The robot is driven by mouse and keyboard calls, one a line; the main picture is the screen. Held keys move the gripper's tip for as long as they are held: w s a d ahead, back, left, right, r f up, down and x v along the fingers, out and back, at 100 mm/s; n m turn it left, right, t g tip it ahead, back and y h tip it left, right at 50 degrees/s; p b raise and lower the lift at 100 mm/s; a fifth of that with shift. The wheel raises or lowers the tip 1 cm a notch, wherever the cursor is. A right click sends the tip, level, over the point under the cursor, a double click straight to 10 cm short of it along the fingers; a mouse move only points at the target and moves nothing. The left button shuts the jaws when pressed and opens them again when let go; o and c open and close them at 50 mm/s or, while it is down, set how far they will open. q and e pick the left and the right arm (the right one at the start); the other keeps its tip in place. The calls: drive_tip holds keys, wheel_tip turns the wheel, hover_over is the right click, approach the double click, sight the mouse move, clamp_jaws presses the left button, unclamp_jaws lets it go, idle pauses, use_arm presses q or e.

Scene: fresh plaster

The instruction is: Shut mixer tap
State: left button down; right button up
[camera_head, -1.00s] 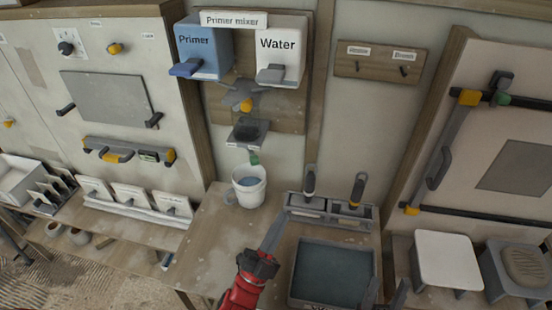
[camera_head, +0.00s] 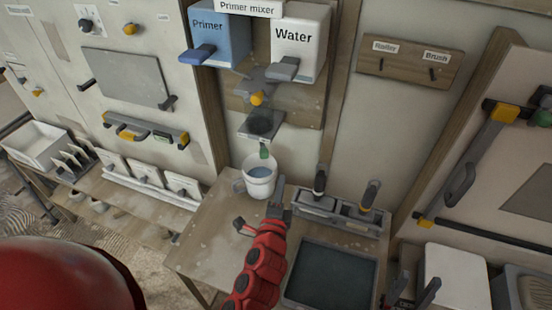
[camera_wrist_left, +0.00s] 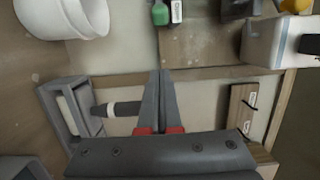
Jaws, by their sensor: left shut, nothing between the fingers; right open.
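The Primer mixer hangs on the wall, with a blue Primer tank (camera_head: 222,32) and a white Water tank (camera_head: 304,40). Each has a lever: blue (camera_head: 198,53) and grey (camera_head: 284,68). Below them are a grey fitting with a yellow knob (camera_head: 257,98), a dark bowl (camera_head: 261,122) and a small green tap piece (camera_head: 264,152). The green piece also shows in the left wrist view (camera_wrist_left: 160,14). A white bucket (camera_head: 258,186) with bluish liquid stands underneath. My left gripper (camera_head: 279,192) is shut and empty, just right of the bucket. My right gripper (camera_head: 414,290) is open at the lower right.
Two handled tools stand in a grey holder (camera_head: 335,217) right of my left gripper. A dark tray (camera_head: 331,272) lies in front of it. A hook board (camera_head: 408,62) is on the wall.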

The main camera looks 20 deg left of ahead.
sight(262, 144)
use_arm(q)
drive_tip(key=w+a+p, duration=0.5)
drive_tip(key=w+p, duration=0.1)
drive_tip(key=w, duration=0.2)
drive_tip(key=shift+p, duration=0.3)
idle(0.3)
